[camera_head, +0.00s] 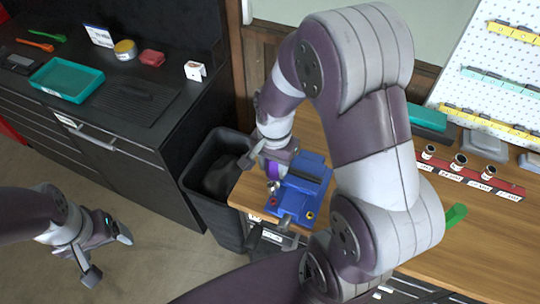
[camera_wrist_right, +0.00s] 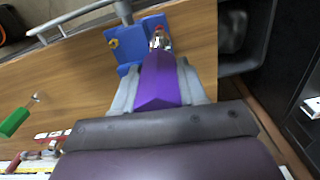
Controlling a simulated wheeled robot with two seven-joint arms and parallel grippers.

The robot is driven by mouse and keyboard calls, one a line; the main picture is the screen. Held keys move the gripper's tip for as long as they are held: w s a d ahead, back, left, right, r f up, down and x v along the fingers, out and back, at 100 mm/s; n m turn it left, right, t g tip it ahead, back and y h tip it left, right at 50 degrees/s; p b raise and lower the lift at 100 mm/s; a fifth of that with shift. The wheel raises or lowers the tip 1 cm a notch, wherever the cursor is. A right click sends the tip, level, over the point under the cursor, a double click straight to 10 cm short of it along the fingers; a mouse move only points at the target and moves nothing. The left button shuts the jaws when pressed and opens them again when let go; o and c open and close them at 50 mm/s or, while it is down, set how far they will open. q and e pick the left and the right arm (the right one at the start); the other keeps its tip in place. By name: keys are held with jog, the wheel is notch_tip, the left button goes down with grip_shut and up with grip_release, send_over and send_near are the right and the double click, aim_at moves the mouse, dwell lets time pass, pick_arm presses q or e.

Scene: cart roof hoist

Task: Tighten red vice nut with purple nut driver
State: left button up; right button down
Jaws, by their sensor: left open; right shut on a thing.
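The blue vice (camera_head: 305,180) stands at the wooden bench's front left corner; its blue body (camera_wrist_right: 128,68) also shows in the wrist view. A yellow nut (camera_head: 310,215) sits on its base. The red nut (camera_wrist_right: 158,29) shows just beyond the driver's silver socket in the wrist view. The socket is at or over the nut; I cannot tell whether it is seated. My right gripper (camera_wrist_right: 160,92) is shut on the purple nut driver (camera_wrist_right: 160,78), which points at the vice base. My left gripper (camera_head: 106,254) is open and empty over the floor.
A black bin (camera_head: 205,175) stands left of the bench, beside a dark cabinet (camera_head: 125,110) with a teal tray (camera_head: 67,78). A red rack (camera_head: 480,180) with several sockets and a green-handled tool (camera_head: 455,215) are on the bench's right. My right arm hides much of the bench.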

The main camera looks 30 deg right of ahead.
jog(key=shift+s+d+r, duration=0.1)
jog(key=shift+s+r, duration=0.1)
jog(key=shift+s, duration=0.55)
jog(key=shift+n, duration=0.3)
jog(key=f, duration=0.1)
jog(key=w+f+b, duration=0.1)
jog(key=f, duration=0.1)
jog(key=w+f+b, duration=0.1)
jog(key=shift+w+f, duration=0.1)
jog(key=shift+f, duration=0.2)
jog(key=shift+s+f+b, duration=0.2)
jog(key=shift+s+b, duration=0.05)
jog(key=shift+b, duration=0.2)
jog(key=shift+s, duration=0.25)
jog(key=shift+w, duration=0.2)
jog(key=shift+w+f+n, duration=0.1)
jog(key=shift+n, duration=0.5)
jog(key=n, duration=0.8)
jog(key=shift+s, duration=0.2)
jog(key=n, duration=0.7)
jog(key=shift+w, duration=0.15)
pick_arm(q)
notch_tip(320, 180, down, 3)
jog(key=shift+r, duration=0.1)
pick_arm(e)
jog(key=n, duration=0.4)
